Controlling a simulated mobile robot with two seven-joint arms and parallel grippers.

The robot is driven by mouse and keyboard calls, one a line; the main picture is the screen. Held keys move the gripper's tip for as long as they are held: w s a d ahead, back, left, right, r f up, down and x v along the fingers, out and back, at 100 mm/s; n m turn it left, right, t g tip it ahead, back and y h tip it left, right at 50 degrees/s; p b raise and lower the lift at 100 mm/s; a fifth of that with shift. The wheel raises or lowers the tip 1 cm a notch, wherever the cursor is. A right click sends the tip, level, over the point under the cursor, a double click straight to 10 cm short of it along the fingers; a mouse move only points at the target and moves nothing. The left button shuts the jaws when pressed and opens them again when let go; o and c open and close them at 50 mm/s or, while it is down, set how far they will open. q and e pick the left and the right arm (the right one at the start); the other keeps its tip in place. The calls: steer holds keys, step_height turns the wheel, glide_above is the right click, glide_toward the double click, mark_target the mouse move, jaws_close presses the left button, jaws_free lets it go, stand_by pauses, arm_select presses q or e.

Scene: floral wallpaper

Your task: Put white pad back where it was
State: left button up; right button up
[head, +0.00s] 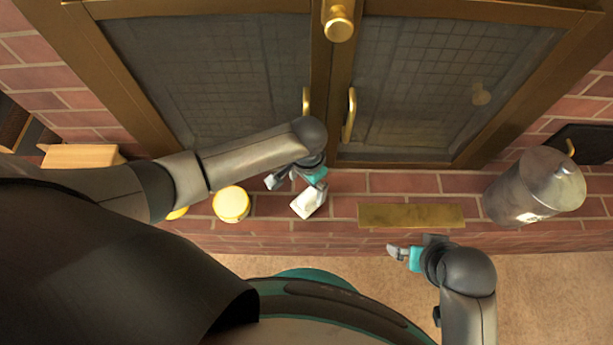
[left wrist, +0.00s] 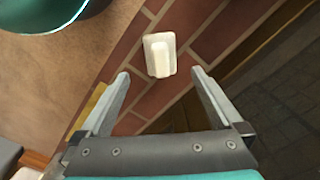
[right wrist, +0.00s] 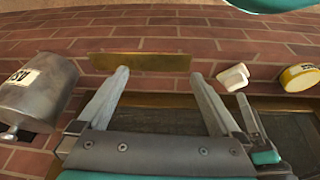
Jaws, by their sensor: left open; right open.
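The white pad (head: 309,202) lies on the brick ledge, left of a flat gold plate (head: 412,216). In the left wrist view the white pad (left wrist: 160,55) lies just beyond and between the fingertips. My left gripper (head: 294,183) is open, empty and close to the pad. I cannot tell whether it touches it. My right gripper (head: 404,253) is open and empty, in front of the ledge below the gold plate. In the right wrist view the pad (right wrist: 233,77) lies right of the right gripper's fingers (right wrist: 160,75).
A yellow-lidded jar (head: 231,204) stands left of the pad. A grey metal canister (head: 534,187) stands at the ledge's right end. A brass-framed mesh door screen (head: 412,80) with handles rises behind the ledge. Bare brick lies between pad and gold plate.

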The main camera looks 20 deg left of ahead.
arm_select(q)
steer(key=shift+r+p, duration=0.35)
steer(key=shift+r, duration=0.45)
steer(key=shift+s+d, duration=0.15)
steer(key=shift+d, duration=0.1)
steer(key=s+d+t+h, duration=0.2)
steer(key=s+d, duration=0.2)
steer(key=s+a+r+n, duration=0.1)
steer(key=s+a+n, duration=0.1)
steer(key=a, duration=0.3)
steer(key=s+a+r+n+t+y, duration=0.1)
steer(key=s+a, duration=0.3)
steer(key=a, duration=0.1)
steer(key=shift+r+n+t+y, duration=0.3)
steer(key=shift+r+n, duration=0.05)
steer(key=shift+n, duration=0.05)
arm_select(e)
steer(key=shift+s+f, duration=0.25)
steer(key=shift+f, duration=0.8)
arm_select(q)
steer(key=shift+a, duration=0.1)
steer(key=shift+c, duration=0.3)
arm_select(e)
steer(key=shift+c, duration=0.3)
